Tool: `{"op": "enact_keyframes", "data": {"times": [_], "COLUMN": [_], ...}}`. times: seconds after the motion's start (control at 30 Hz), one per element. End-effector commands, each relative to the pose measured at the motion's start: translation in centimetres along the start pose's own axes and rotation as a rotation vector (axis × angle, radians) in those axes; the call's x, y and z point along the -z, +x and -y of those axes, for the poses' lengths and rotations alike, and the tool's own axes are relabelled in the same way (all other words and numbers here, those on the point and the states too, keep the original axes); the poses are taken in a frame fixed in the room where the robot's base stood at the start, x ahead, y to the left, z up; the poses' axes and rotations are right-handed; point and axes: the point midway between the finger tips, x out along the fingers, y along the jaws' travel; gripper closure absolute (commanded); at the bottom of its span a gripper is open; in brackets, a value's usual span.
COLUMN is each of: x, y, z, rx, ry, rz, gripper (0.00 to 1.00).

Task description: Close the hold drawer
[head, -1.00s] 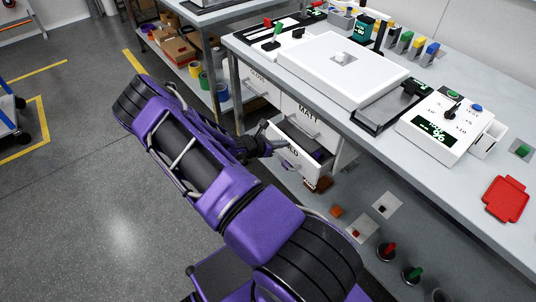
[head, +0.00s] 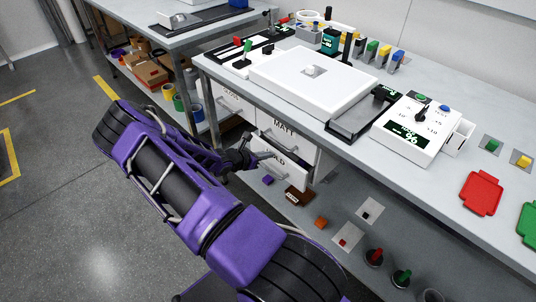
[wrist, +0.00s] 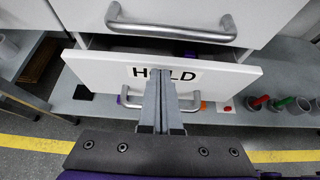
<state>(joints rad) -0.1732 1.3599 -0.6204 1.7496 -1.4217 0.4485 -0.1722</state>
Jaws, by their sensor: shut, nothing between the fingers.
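The hold drawer (head: 290,170) is the lower white drawer under the bench in the head view. It stands partly open, with a dark gap above its front. In the wrist view, its white front (wrist: 105,72) carries the HOLD label (wrist: 187,75) and a grey bar handle (wrist: 185,104). My gripper (head: 258,157) is at the drawer front. In the wrist view, its fingers (wrist: 160,76) are shut together and empty. Their tips overlap the label and they hide the middle of the handle. I cannot tell for certain whether they touch the front.
The MATT drawer (head: 275,119) above looks shut; its handle (wrist: 172,28) is near my fingers. The bench (head: 330,140) overhangs the drawers. A purple block (head: 268,181), a brown item (head: 298,195) and an orange block (head: 320,223) lie on the lower shelf. Open floor lies left.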

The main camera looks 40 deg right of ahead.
Motion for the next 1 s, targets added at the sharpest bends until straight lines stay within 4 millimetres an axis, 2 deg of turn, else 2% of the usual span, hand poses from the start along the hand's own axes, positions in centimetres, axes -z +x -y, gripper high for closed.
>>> {"op": "enact_keyframes", "data": {"times": [0.17, 0.2, 0.4, 0.6, 0.77, 0.9, 1.0], "x": [1.1, 0.9, 0.9, 1.0, 1.6, 3.8, 4.5], "y": [-2.2, -3.4, -8.0, -10.9, -11.7, -11.7, -11.6], "z": [-0.5, -0.5, -0.4, -0.4, 0.2, 2.9, 4.9], "rx": [0.000, -0.001, 0.000, 0.001, 0.006, 0.018, 0.018], "ry": [0.000, 0.003, 0.002, 0.002, -0.006, -0.028, -0.027], "rz": [-0.002, -0.002, -0.002, -0.002, 0.008, 0.069, 0.131], "gripper": [1.00, 1.00, 1.00, 1.00, 1.00, 1.00, 1.00]}}
